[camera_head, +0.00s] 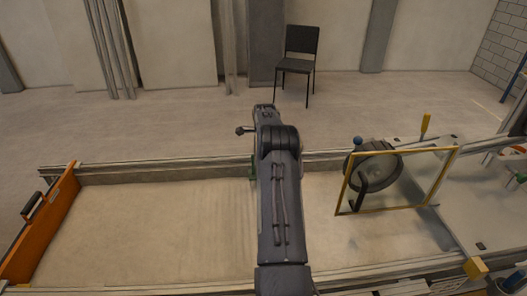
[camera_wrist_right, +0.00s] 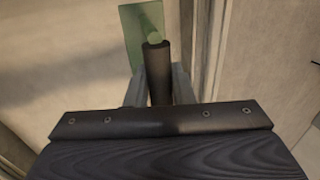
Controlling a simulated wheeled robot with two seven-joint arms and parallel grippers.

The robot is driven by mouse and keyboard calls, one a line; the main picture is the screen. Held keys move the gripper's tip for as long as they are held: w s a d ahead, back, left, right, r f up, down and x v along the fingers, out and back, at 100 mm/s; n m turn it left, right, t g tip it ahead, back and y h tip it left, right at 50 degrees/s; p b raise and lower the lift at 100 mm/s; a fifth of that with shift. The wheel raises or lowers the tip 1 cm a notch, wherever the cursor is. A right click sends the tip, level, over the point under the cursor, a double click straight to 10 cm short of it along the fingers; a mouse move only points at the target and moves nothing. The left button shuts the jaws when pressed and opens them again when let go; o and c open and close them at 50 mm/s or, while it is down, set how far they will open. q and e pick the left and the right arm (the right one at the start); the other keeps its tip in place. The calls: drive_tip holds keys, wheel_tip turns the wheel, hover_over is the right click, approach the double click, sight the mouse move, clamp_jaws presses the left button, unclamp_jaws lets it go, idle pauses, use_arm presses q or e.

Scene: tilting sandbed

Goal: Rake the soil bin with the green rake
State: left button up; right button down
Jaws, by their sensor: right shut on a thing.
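The soil bin (camera_head: 150,173) is a long trough of pale, fairly smooth sand across the lower head view. My right arm reaches over its middle and hides part of the sand. In the right wrist view my right gripper (camera_wrist_right: 159,88) is shut on the dark handle of the green rake (camera_wrist_right: 132,42). The rake's flat, translucent green head lies beyond the fingers, over the pale sand. Whether it touches the sand I cannot tell. In the head view only a green sliver of the rake (camera_head: 253,172) shows beside my arm. My left gripper is out of view.
An orange end panel (camera_head: 60,218) with a dark handle closes the bin's left end. A black chair (camera_head: 300,45) stands behind on open floor.

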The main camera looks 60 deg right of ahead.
wheel_tip(320, 180, down, 7)
drive_tip(key=b, duration=0.3)
drive_tip(key=shift+r, duration=0.1)
drive_tip(key=shift+s+a+r, duration=0.15)
drive_tip(key=shift+s+a, duration=0.6)
drive_tip(key=shift+a, duration=0.25)
drive_tip(key=shift+s+a, duration=9.5)
drive_tip(key=shift+a, duration=2.35)
wheel_tip(320, 180, up, 11)
drive_tip(key=p, duration=0.4)
drive_tip(key=shift+r, duration=0.1)
drive_tip(key=shift+r+p, duration=0.35)
drive_tip(key=shift+r, duration=1.65)
drive_tip(key=shift+w, duration=0.1)
